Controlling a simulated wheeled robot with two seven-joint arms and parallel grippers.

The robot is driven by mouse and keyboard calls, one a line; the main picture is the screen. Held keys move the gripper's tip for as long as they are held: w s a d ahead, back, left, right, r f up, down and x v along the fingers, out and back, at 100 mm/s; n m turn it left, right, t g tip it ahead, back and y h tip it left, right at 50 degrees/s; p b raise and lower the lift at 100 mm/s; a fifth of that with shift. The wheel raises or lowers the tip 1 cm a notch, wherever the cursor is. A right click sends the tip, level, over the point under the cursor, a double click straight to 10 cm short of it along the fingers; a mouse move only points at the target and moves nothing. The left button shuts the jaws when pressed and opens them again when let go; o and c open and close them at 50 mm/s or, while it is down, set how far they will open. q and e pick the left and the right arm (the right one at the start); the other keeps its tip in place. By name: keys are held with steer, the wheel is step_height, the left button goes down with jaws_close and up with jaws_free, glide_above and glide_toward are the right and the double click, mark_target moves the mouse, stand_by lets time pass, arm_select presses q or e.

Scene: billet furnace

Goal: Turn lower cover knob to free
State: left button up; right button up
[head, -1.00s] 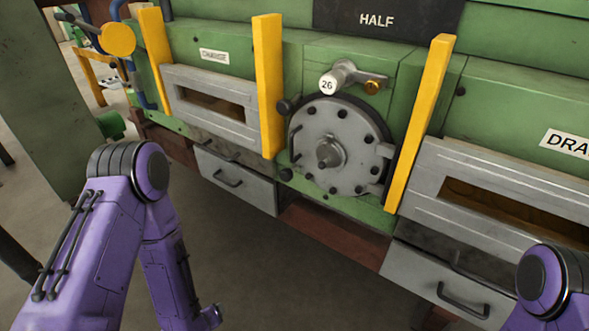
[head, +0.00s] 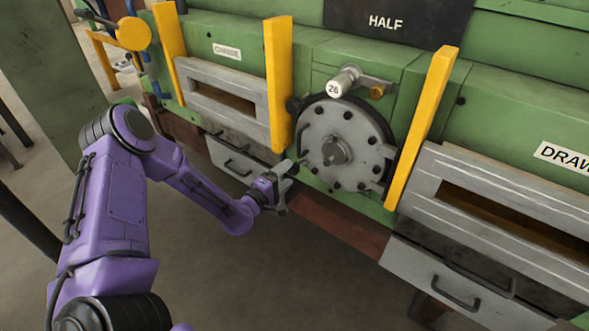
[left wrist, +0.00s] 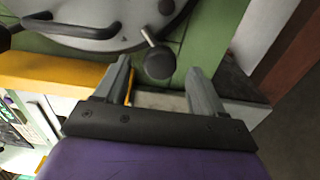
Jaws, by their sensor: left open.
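The round grey cover (head: 352,122) with bolts around its rim is on the green furnace front. In the left wrist view, the lower cover knob (left wrist: 159,62) is a dark round knob on a thin metal stem at the cover's edge. My left gripper (head: 297,167) is open at the cover's lower left edge. In the left wrist view its fingers (left wrist: 160,70) stand on either side of the knob, with gaps. In the head view the gripper hides the lower knob. My right gripper is out of view.
Yellow posts (head: 278,85) and (head: 422,125) flank the cover. A white cylinder marked 26 (head: 341,85) is above it. Grey drawers with handles (head: 452,285) sit low on both sides. A curved bar handle (left wrist: 85,28) is on the cover. The floor below is clear.

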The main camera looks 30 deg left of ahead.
mark_target(291, 171)
arm_select(q)
steer(key=w, duration=0.3)
steer(key=shift+w+d, duration=0.25)
steer(key=shift+w, duration=0.15)
steer(key=c, duration=1.1)
steer(key=shift+o, duration=0.2)
